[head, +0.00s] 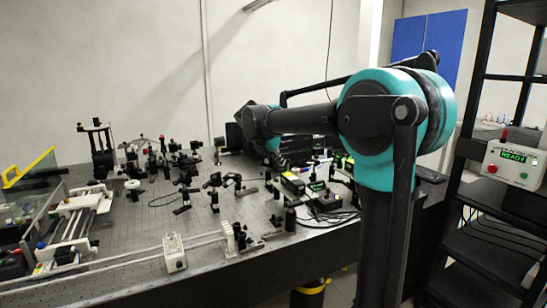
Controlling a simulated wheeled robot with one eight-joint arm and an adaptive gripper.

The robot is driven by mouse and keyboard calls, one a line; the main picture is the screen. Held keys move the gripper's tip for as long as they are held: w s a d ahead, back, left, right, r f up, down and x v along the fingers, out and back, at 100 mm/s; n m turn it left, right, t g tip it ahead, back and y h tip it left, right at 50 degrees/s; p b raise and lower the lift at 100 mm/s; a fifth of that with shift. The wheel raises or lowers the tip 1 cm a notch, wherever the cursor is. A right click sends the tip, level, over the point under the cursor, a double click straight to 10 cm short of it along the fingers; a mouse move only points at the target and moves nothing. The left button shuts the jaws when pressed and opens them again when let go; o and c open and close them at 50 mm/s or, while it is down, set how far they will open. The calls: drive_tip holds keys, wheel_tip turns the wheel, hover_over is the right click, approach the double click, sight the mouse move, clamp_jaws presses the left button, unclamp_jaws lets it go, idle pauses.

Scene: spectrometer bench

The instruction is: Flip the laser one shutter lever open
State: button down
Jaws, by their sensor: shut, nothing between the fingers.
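Green-lit laser or controller boxes stand on the right part of the optical bench in the head view. One box (326,200) has a small green display, and a long dark box (292,183) with a yellow-green label lies just left of it. I cannot tell which unit is laser one, and no shutter lever can be made out at this size. My teal and black arm reaches leftward above the bench, over the back of these boxes. My gripper cannot be made out in this view.
The black optical bench (150,248) carries many mounts and posts at its middle and back. A white box (174,252) stands near the front edge. A rail stage (72,225) is at left. A shelf rack at right holds a READY panel (514,163).

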sight(288, 162)
drive_tip(key=shift+w+d, duration=0.7)
drive_tip(key=shift+w, duration=0.2)
drive_tip(key=shift+w+d+r+g+y, duration=0.15)
drive_tip(key=shift+d+g+y, duration=0.15)
drive_tip(key=shift+y, duration=0.2)
drive_tip(key=shift+w+d+r+g+y, duration=0.1)
drive_tip(key=shift+d+g+y, duration=0.1)
drive_tip(key=shift+d+y, duration=0.25)
